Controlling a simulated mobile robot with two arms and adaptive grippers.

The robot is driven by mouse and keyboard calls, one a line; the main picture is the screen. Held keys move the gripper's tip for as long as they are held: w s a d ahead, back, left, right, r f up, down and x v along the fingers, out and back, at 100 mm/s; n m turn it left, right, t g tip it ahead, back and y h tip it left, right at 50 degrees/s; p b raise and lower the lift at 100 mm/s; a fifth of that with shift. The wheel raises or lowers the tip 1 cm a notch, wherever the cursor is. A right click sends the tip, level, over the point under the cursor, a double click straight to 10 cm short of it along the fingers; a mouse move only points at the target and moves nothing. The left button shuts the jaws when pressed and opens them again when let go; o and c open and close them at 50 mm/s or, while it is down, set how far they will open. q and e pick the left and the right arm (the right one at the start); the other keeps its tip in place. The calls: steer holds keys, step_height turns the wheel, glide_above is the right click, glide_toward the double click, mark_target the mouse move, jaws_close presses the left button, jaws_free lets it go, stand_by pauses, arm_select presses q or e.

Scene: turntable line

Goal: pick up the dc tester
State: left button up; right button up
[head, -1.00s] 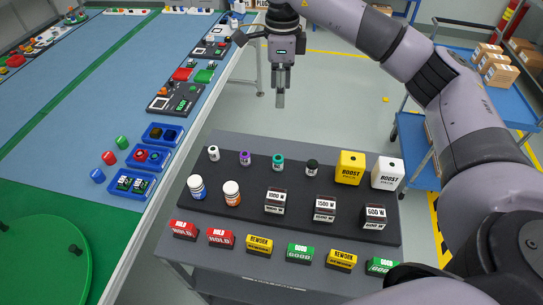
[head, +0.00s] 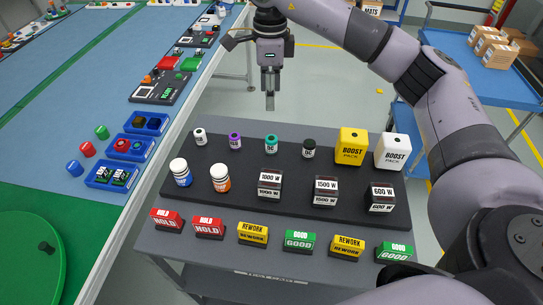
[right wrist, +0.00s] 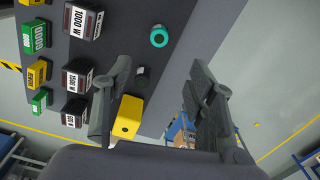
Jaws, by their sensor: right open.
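The dc tester (head: 309,148) is a small dark-capped cylinder with a white label reading DC. It stands upright in the back row of the dark rack, between a teal-capped tester (head: 271,145) and a yellow boost pack (head: 351,147). In the right wrist view the dc tester (right wrist: 141,76) shows beyond the open fingers, close to the left finger in the picture. My right gripper (head: 270,103) points down, open and empty, above and behind the back row, nearest the teal-capped tester in the head view. My left gripper is not in view.
The rack (head: 222,152) also holds white and purple testers, bottles, watt-labelled blocks and a white boost pack (head: 392,153). Coloured sign blocks line the front. A blue line table (head: 70,90) with trays and a green turntable (head: 35,245) lie left.

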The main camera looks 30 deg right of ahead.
mark_target(271, 138)
step_height(271, 138, down, 12)
steer(key=p, duration=0.3)
steer(key=shift+f, duration=0.1)
step_height(271, 138, down, 5)
steer(key=p, duration=0.2)
steer(key=shift+s+p, duration=0.1)
steer(key=shift+p, duration=0.2)
steer(key=shift+f, duration=0.2)
steer(key=shift+c, duration=0.5)
jaws_close()
